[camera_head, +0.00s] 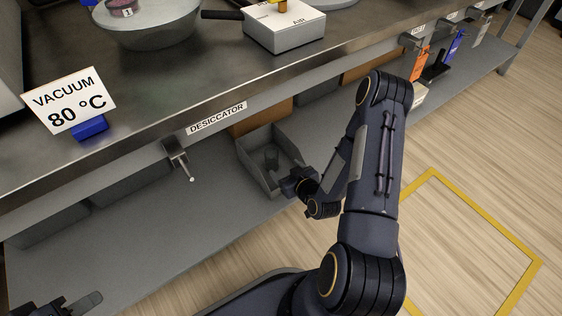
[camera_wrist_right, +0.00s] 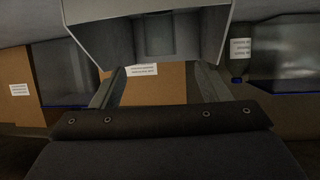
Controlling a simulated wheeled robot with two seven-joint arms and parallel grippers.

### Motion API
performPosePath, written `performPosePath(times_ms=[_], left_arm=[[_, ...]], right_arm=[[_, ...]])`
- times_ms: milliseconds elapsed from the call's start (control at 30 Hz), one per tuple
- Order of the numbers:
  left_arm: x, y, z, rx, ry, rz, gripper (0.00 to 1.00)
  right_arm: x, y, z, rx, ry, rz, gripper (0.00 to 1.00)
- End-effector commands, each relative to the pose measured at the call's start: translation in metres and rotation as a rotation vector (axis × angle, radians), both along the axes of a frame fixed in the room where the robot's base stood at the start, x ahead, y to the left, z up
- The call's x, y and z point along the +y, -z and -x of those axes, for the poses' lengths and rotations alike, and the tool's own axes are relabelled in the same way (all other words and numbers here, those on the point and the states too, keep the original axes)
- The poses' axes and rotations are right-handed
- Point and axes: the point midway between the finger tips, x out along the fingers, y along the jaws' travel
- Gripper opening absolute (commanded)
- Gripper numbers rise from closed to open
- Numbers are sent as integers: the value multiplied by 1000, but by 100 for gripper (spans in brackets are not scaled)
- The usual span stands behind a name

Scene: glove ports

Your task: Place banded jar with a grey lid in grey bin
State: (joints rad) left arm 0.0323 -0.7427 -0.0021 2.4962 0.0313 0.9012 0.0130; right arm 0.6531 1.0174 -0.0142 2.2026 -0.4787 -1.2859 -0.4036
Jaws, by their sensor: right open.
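The grey bin (camera_head: 247,168) is an open-topped box on the lower shelf under the bench. A small dark grey upright shape (camera_head: 271,158) shows inside it; I cannot tell whether it is the banded jar. No bands or lid can be made out. My right gripper (camera_head: 292,183) is at the bin's near right side. In the right wrist view its two fingers (camera_wrist_right: 155,88) are apart with nothing between them, and a grey open box, likely the bin (camera_wrist_right: 118,40), is beyond them. My left gripper (camera_head: 75,304) is at the bottom left corner, partly cut off.
The steel bench top holds a VACUUM sign (camera_head: 70,100), a pale bowl (camera_head: 150,28) and a white box (camera_head: 285,30). A hook (camera_head: 178,158) hangs from the bench edge. Brown cartons (camera_head: 262,117) stand behind the bin.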

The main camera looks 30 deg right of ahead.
Motion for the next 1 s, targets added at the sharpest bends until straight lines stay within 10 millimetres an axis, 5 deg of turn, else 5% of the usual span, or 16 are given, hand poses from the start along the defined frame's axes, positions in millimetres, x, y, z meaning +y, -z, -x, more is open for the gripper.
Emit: performPosePath(times_ms=[167, 333, 467, 667, 800, 1000], left_arm=[[0, -2, 0, 0, 0, 0, 36], [0, -2, 0, 0, 0, 0, 36], [0, -2, 0, 0, 0, 0, 36], [0, -1, 0, 0, 0, 0, 36], [0, -1, 0, 0, 0, 0, 36], [0, -1, 0, 0, 0, 0, 36]], right_arm=[[-3, -18, -1, 26, -13, 11, 69], [-8, -73, -13, 140, -34, 20, 69], [-3, -127, -2, 250, -27, -9, 69], [23, -202, 49, 400, -8, -116, 69], [53, -241, 104, 496, -20, -220, 69], [92, -267, 182, 612, -75, -350, 69]])
